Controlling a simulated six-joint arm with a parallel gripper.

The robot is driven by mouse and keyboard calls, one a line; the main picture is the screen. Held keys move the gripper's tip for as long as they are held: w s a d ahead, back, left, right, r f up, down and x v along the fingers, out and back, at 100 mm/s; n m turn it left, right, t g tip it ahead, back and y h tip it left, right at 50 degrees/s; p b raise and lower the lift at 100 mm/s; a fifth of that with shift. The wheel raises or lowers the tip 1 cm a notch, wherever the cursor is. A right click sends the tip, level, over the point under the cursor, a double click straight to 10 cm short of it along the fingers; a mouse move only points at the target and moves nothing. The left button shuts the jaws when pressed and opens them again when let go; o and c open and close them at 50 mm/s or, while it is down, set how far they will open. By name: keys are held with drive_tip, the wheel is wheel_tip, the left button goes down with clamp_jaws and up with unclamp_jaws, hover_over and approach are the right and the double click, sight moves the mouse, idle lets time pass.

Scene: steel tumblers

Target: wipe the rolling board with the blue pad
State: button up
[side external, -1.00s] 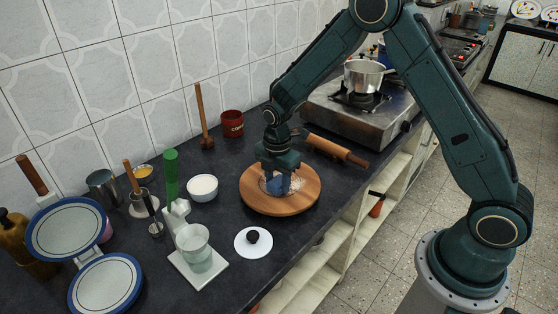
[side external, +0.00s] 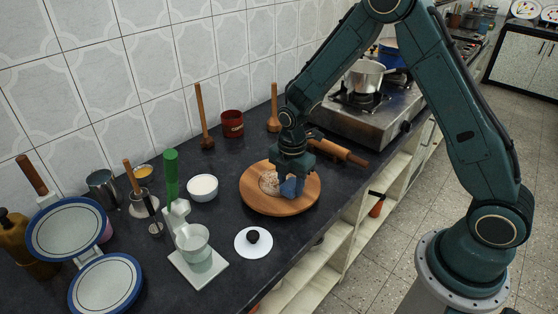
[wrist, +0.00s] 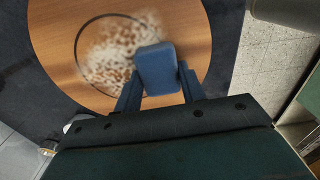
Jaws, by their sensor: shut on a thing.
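The round wooden rolling board (side external: 262,204) lies on the dark counter. A pale, speckled floury patch (side external: 269,181) lies on it, left of my gripper; in the wrist view the patch (wrist: 112,62) is partly ringed by a dark curved line. My gripper (side external: 292,176) is over the right part of the board and shut on the blue pad (side external: 291,187). The wrist view shows the blue pad (wrist: 155,68) between the two fingers, at the right edge of the patch. The pad is low at the board; its underside is hidden, so contact is unclear.
A rolling pin (side external: 338,150) lies behind the board, near the stove (side external: 365,120) with a pot (side external: 363,75). A white bowl (side external: 202,187) stands to the left. A white lid with a black knob (side external: 253,241) lies in front, near the counter edge.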

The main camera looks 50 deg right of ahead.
sight(267, 169)
drive_tip(key=shift+w, duration=5.75)
drive_tip(key=shift+w+d, duration=0.1)
drive_tip(key=shift+d, duration=0.55)
drive_tip(key=shift+s+d, duration=0.15)
drive_tip(key=shift+s, duration=6.9)
drive_tip(key=shift+w+d, duration=0.1)
drive_tip(key=shift+d, duration=0.75)
drive_tip(key=shift+w+a, duration=0.1)
drive_tip(key=shift+w, duration=6.8)
wheel_tip(267, 169, up, 8)
drive_tip(key=shift+w+r, duration=0.1)
